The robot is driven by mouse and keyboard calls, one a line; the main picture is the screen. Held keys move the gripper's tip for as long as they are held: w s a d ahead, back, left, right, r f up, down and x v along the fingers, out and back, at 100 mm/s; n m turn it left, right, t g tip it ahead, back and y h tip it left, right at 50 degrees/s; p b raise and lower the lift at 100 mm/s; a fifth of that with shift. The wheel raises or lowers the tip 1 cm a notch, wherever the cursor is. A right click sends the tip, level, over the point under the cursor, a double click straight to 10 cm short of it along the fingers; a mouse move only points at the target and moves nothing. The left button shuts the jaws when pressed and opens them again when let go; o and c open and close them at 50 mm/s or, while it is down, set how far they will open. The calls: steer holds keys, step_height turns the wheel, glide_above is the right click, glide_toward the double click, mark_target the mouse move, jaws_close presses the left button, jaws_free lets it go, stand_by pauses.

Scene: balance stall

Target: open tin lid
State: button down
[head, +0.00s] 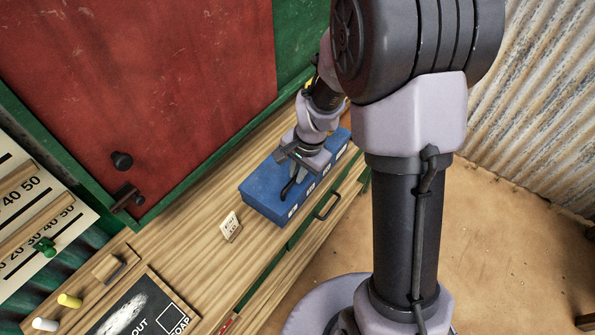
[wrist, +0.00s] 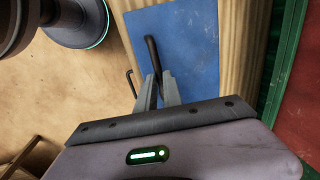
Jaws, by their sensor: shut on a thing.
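The blue tin (head: 262,197) sits on the wooden counter, its lid down as far as I can see. White labels show along its front side. In the wrist view the blue lid (wrist: 195,50) fills the upper middle, with a dark curved handle (wrist: 152,52) standing on it. My gripper (head: 290,183) is over the tin, and in the wrist view its fingers (wrist: 158,92) are closed on the handle. The fingers hide the lower part of the handle. My gripper hides part of the lid in the head view.
A small card (head: 230,225) stands on the counter left of the tin. A drawer handle (head: 327,207) sticks out of the green front below. A red panel (head: 150,80) rises behind. A chalkboard (head: 130,308) and pegs lie at lower left.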

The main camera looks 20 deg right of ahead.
steer(key=shift+r, duration=0.1)
steer(key=shift+r+p, duration=0.2)
steer(key=shift+p, duration=0.45)
steer(key=w+a+r+g+h+p, duration=0.1)
steer(key=w+a+r+g+p, duration=0.1)
steer(key=w+a+r+p, duration=0.5)
steer(key=shift+w+a+g+h+p, duration=0.35)
steer(key=shift+w+p, duration=0.8)
steer(key=shift+w, duration=0.6)
steer(key=shift+r, duration=0.1)
steer(key=c, duration=1.5)
jaws_free()
steer(key=shift+w+a, duration=0.1)
steer(key=shift+w, duration=0.05)
